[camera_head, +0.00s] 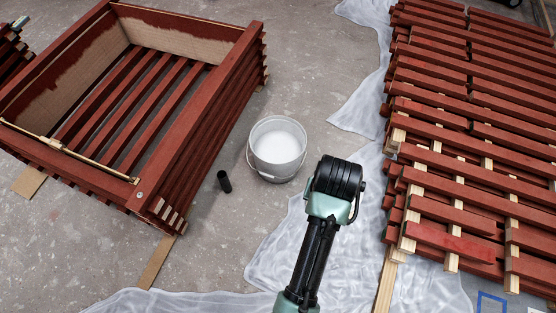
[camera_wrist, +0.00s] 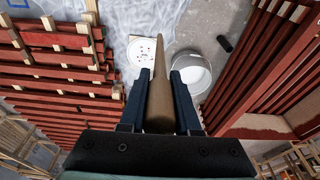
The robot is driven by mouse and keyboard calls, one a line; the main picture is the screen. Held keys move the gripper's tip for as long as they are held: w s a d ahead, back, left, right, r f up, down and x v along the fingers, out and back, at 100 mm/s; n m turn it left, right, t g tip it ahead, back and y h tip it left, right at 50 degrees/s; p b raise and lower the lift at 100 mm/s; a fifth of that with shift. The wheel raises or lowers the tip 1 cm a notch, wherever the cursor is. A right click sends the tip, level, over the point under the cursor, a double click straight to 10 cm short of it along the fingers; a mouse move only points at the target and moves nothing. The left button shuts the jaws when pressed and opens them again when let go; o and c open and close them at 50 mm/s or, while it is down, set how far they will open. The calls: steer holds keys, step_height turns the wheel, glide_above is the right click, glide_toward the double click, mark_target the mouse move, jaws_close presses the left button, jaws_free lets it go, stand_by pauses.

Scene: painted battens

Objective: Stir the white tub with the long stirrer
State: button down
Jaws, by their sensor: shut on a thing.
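The white tub (camera_head: 278,148) is a round bucket with a wire handle, upright on the concrete floor, with a smooth white surface inside. It also shows in the wrist view (camera_wrist: 190,72), just past my right finger. My gripper (camera_wrist: 161,78) is shut on a brown, wooden-looking stick (camera_wrist: 160,100), which I take to be the long stirrer. The stick points away from the wrist camera, so its length and far end are hard to judge. In the head view my arm is to the right of and nearer than the tub; the fingers and stick are hidden there.
A red slatted crate (camera_head: 185,130) is at left, stacked red battens (camera_head: 470,150) at right. Plastic sheeting (camera_head: 270,255) covers some floor. A white speckled disc (camera_wrist: 142,52) lies beside the tub.

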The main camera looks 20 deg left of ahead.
step_height(320, 180, up, 5)
steer(key=p, duration=0.5)
steer(key=shift+r+p, duration=0.1)
steer(key=shift+p, duration=0.3)
